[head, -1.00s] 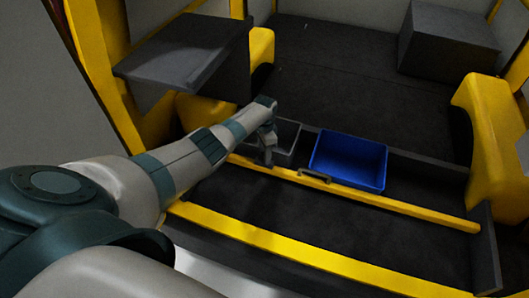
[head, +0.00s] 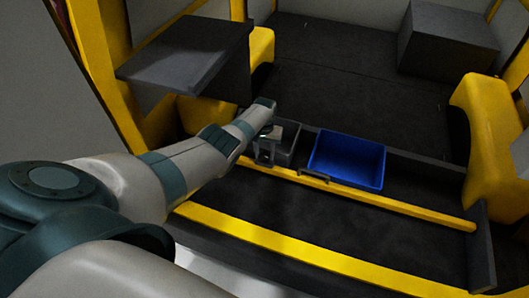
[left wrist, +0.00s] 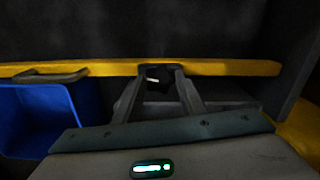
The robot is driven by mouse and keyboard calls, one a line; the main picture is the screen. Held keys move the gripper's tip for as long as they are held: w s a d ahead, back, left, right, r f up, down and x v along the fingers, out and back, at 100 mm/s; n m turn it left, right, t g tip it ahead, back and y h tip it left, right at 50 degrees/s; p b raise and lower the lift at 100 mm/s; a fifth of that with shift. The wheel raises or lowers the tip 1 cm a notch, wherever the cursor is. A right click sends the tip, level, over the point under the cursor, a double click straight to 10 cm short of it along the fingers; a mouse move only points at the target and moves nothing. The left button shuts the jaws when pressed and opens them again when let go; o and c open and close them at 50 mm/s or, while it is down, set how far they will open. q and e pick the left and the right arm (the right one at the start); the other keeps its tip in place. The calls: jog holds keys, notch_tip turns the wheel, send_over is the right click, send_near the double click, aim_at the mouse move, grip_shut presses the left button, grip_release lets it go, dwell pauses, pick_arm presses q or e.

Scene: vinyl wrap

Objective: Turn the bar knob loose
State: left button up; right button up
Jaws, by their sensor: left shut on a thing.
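The yellow bar (head: 350,196) runs across in front of the bins, and it also crosses the left wrist view (left wrist: 225,68). My left gripper (head: 265,160) is at the bar's left part, in front of the grey bin. In the left wrist view its two fingers (left wrist: 159,70) close on a small dark knob (left wrist: 157,77) at the bar. The fingers hide part of the knob, and its exact shape is too dark to tell. A dark handle (head: 314,177) is fixed on the bar to the right of the gripper. My right gripper is not in view.
A blue bin (head: 347,160) stands behind the bar, right of a grey bin (head: 288,140). A grey shelf (head: 185,55) juts out at the upper left. A dark box (head: 448,42) is at the back right. The floor between the two yellow bars is clear.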

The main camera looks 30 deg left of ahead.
pick_arm(q)
jog(key=n, duration=0.4)
jog(key=shift+n+p, duration=0.3)
jog(key=n, duration=0.4)
dwell(0.4)
jog(key=o, duration=1.1)
jog(key=shift+c, duration=0.2)
jog(key=shift+r+p, duration=0.15)
jog(key=shift+p, duration=0.15)
